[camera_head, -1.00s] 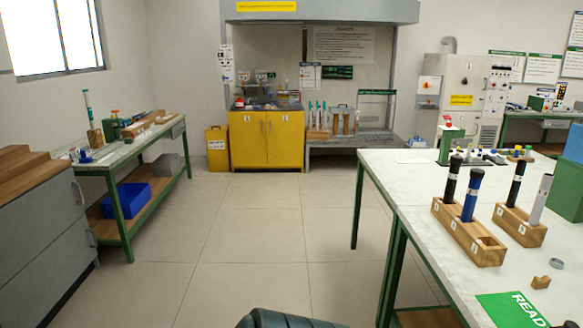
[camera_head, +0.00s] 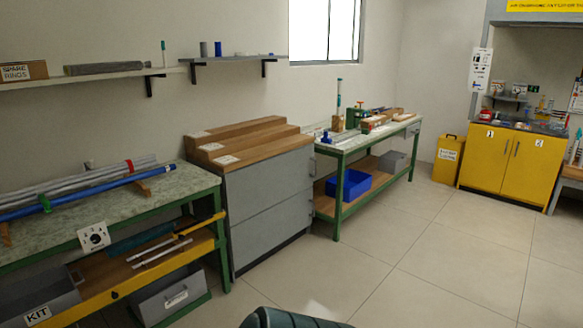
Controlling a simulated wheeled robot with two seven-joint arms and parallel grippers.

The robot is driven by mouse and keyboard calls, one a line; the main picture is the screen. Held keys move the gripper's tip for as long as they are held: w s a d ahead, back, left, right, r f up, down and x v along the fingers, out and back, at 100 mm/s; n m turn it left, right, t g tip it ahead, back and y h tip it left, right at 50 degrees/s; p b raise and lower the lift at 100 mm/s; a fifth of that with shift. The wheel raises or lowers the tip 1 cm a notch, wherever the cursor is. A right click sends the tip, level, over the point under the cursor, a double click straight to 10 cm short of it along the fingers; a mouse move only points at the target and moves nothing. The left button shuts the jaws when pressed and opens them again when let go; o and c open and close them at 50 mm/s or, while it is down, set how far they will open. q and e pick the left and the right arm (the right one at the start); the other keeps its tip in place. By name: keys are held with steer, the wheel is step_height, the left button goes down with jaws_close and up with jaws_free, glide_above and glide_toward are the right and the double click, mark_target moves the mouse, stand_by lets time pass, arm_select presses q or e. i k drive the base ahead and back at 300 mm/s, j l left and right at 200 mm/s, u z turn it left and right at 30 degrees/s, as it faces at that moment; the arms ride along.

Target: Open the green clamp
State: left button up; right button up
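A small green piece (camera_head: 45,204) sits around the blue rod (camera_head: 90,192) on the left bench, near its left end. It looks like a clamp or collar, but it is too small to tell whether it is open or shut. A green block-like device (camera_head: 355,116), perhaps a vise, stands on the farther bench in the middle. I cannot tell which of the two is the green clamp. Neither of my grippers is in view.
Grey rods (camera_head: 85,183) with a red piece (camera_head: 129,166) lie beside the blue rod on the left bench (camera_head: 150,203). A grey cabinet with wooden steps (camera_head: 245,140) stands between the benches. A blue bin (camera_head: 349,185) is on the far bench's lower shelf. The floor (camera_head: 390,260) is clear.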

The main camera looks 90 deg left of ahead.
mark_target(46, 203)
steer(key=u, duration=4.25)
